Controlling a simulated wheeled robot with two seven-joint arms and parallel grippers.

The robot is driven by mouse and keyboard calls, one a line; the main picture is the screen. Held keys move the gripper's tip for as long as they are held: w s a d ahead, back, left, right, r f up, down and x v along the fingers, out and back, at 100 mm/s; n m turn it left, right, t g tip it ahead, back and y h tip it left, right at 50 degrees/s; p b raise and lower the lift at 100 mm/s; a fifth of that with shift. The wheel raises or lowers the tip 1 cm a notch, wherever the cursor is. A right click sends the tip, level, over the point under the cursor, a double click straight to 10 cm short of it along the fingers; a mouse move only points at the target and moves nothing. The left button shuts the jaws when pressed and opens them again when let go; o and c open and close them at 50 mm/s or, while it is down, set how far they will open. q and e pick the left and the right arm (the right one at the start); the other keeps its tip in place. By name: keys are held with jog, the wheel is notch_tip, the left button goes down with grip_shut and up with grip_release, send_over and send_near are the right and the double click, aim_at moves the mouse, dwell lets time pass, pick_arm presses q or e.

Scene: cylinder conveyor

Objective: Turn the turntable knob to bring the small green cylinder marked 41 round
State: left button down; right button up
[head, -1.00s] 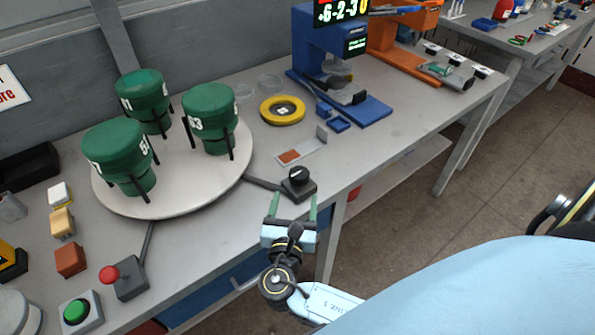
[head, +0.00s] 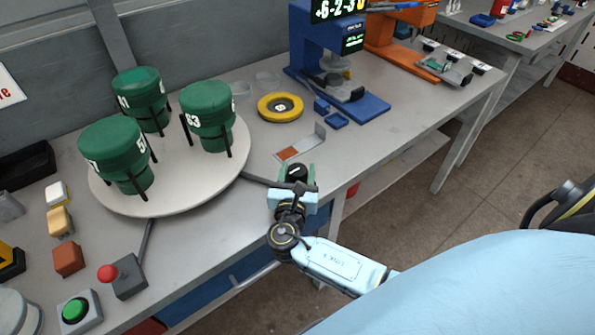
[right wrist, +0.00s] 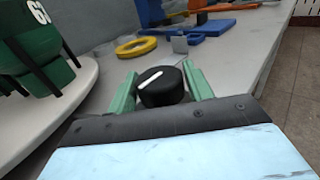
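The white round turntable (head: 172,202) carries three green cylinders in black-legged holders. The cylinder marked 41 (head: 138,88) is at the back left, the one marked 63 (head: 208,103) at the right, and one showing 57 (head: 112,148) at the front. The black knob (head: 297,170) with a white line also shows in the right wrist view (right wrist: 160,88). My right gripper (head: 298,178) is open, its green fingers on either side of the knob; whether they touch it I cannot tell. My left gripper is not in view.
A red-knobbed lever box (head: 128,277) and a green button (head: 75,310) stand at the front left. A yellow ring (head: 280,106), a small metal bracket (head: 302,145) and a blue press (head: 345,105) are beyond the knob.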

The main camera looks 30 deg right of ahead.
jog(key=c, duration=0.5)
jog(key=shift+c, duration=0.2)
